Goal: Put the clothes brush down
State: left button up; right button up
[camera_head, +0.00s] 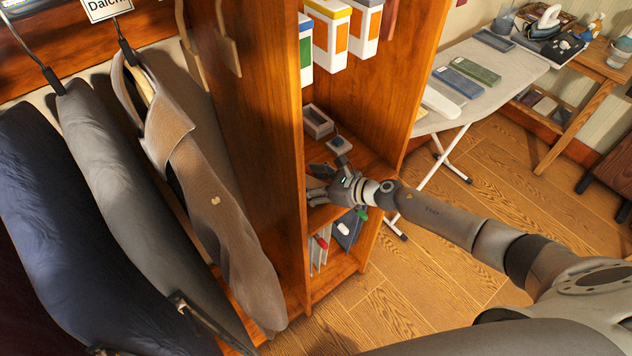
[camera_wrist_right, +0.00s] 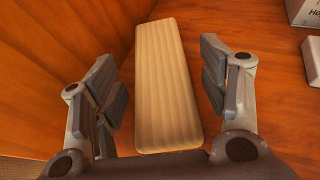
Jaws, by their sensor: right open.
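The clothes brush (camera_wrist_right: 166,85) shows in the right wrist view as a long pale wooden block. It lies on an orange-brown wooden shelf (camera_wrist_right: 275,120), between the two fingers of my right gripper (camera_wrist_right: 160,68). The fingers are spread, with a visible gap on each side of the brush. Its bristles are not visible. In the head view my right gripper (camera_head: 322,186) reaches into the middle compartment of the wooden cabinet (camera_head: 262,120). I cannot make out the brush there. My left gripper is not in view.
A grey box (camera_head: 317,121) and a small box (camera_head: 339,144) sit deeper on the same shelf. Coats (camera_head: 190,160) hang left. An ironing board (camera_head: 480,75) stands right, with wooden floor (camera_head: 470,210) between.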

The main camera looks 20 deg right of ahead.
jog(key=shift+r, duration=0.25)
jog(key=shift+s+d, duration=0.2)
jog(key=shift+d, duration=0.1)
jog(key=b+v, duration=0.2)
jog(key=v, duration=0.7)
jog(key=shift+s+d+r, duration=0.1)
jog(key=shift+s+d, duration=0.15)
jog(key=shift+s+d+r, duration=0.4)
jog(key=shift+s+r, duration=0.1)
